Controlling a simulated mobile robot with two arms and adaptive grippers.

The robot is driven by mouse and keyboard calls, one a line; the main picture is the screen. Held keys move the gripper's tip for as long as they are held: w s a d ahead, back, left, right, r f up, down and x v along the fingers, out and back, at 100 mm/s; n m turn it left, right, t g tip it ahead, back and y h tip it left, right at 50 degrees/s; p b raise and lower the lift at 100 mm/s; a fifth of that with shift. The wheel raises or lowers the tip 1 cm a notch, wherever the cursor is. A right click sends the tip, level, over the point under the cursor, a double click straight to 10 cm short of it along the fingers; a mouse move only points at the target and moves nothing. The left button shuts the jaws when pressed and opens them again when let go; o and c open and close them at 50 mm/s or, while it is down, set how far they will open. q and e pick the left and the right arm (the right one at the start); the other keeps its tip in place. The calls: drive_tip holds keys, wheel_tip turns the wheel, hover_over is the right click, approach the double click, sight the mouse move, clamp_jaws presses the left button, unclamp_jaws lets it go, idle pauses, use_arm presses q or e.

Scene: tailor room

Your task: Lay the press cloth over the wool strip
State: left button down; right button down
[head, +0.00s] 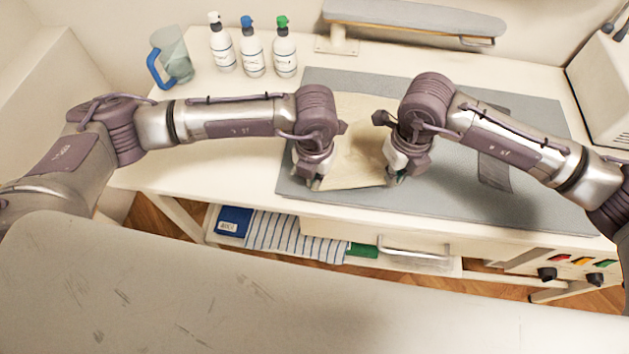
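The beige press cloth (352,158) lies on the grey mat (540,150), left of its middle, partly hidden by my arms. The dark grey wool strip (495,172) lies on the mat further right, apart from the cloth; my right arm crosses in front of its middle. My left gripper (315,182) points down at the near left corner of the cloth. My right gripper (394,179) points down at the near right corner. Both fingertips are small and partly hidden, so I cannot tell whether they are shut on the cloth.
A clear jug with a blue handle (171,60) and three white bottles (253,52) stand at the back left. A small ironing board (415,18) is behind the mat. A white machine (606,85) stands at the right. A shelf below holds folded striped fabric (285,234).

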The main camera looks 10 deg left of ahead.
use_arm(q)
drive_tip(key=shift+a, duration=0.1)
idle(0.8)
wheel_tip(320, 180, up, 5)
drive_tip(key=shift+f, duration=0.1)
unclamp_jaws()
idle(1.1)
use_arm(e)
drive_tip(key=shift+r+p, duration=1.45)
use_arm(q)
wheel_tip(320, 180, up, 6)
drive_tip(key=shift+f, duration=0.2)
drive_tip(key=shift+r, duration=0.1)
wheel_tip(320, 180, up, 8)
